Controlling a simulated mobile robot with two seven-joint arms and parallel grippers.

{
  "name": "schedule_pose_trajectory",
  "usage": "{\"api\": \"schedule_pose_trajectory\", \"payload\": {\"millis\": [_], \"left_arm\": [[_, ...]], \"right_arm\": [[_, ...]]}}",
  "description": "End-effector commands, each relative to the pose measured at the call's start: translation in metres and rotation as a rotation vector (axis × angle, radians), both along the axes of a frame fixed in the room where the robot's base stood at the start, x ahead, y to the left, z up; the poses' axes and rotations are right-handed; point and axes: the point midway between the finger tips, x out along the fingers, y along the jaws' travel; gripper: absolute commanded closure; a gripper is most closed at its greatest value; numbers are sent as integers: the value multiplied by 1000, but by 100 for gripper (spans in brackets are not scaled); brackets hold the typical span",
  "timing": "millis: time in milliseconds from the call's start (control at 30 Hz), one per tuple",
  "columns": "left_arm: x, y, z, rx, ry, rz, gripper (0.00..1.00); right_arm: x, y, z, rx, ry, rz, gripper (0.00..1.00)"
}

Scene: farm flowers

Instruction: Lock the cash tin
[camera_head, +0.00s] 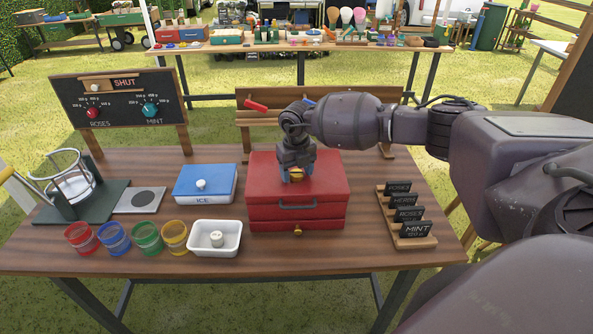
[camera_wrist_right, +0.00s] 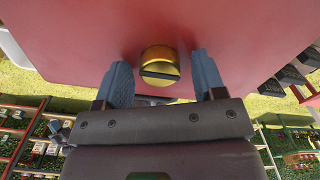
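The red cash tin (camera_head: 325,185) stands on the wooden table, lid down, with a grey handle on its front and a drawer with a brass knob (camera_head: 298,231) below. A round brass lock (camera_wrist_right: 160,62) with a dark slot sits on the lid; in the head view the gripper partly hides it. The slot lies about level across the wrist view. My right gripper (camera_wrist_right: 163,80) points down over the lid, open, with one blue-grey finger on each side of the lock. Gaps show between fingers and lock in the wrist view. My left gripper is not in view.
A blue ICE box (camera_head: 208,184), a white dish (camera_head: 215,240) and several coloured jars stand left of the tin. A rack of name signs (camera_head: 408,215) stands close on the right.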

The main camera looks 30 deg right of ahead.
Motion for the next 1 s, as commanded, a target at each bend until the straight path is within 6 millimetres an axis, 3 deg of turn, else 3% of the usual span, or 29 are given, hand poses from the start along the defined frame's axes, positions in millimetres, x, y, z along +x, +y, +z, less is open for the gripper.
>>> {"api": "schedule_pose_trajectory", "payload": {"millis": [33, 300, 667, 1000], "left_arm": [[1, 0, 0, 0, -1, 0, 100], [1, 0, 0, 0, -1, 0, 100], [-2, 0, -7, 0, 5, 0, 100], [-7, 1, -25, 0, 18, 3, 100]], "right_arm": [[0, 0, 0, 0, 0, 0, 45], [0, 0, 0, 0, 0, 0, 82], [0, 0, -1, -1, 0, 73, 82], [0, 0, -2, -1, 0, 336, 82]]}}
